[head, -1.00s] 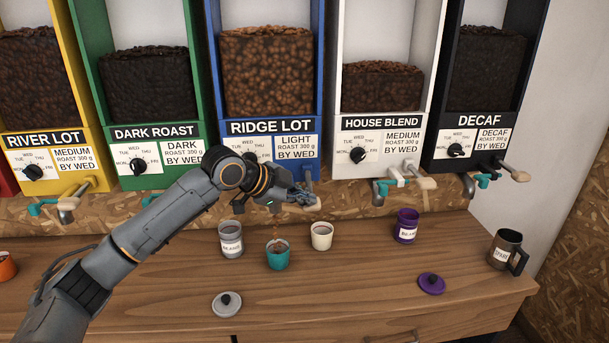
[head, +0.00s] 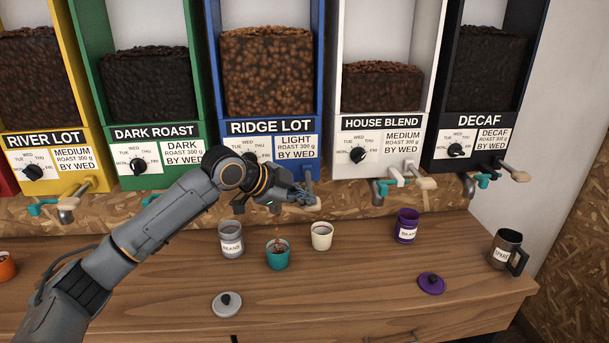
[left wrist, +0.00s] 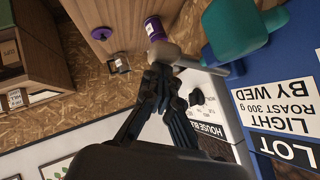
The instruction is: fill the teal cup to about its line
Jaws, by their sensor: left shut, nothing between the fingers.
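The teal cup (head: 278,259) stands upright on the wooden counter below the blue RIDGE LOT dispenser (head: 317,90). Brown beans show inside it, and a thin stream of beans (head: 277,229) falls into it. Its line cannot be made out. My left gripper (head: 303,197) is at the dispenser's tap, above and right of the cup. In the left wrist view its fingers (left wrist: 163,76) are shut and empty, right by the pale tap handle (left wrist: 168,54); whether they touch it is unclear. A teal tap part (left wrist: 243,30) shows there too. My arm hides part of the tap in the head view.
A grey BEANS canister (head: 230,239) and a cream cup (head: 321,236) stand close beside the teal cup. A purple canister (head: 406,226), dark mug (head: 507,250), grey lid (head: 226,304) and purple lid (head: 431,283) are further off. The front middle counter is clear.

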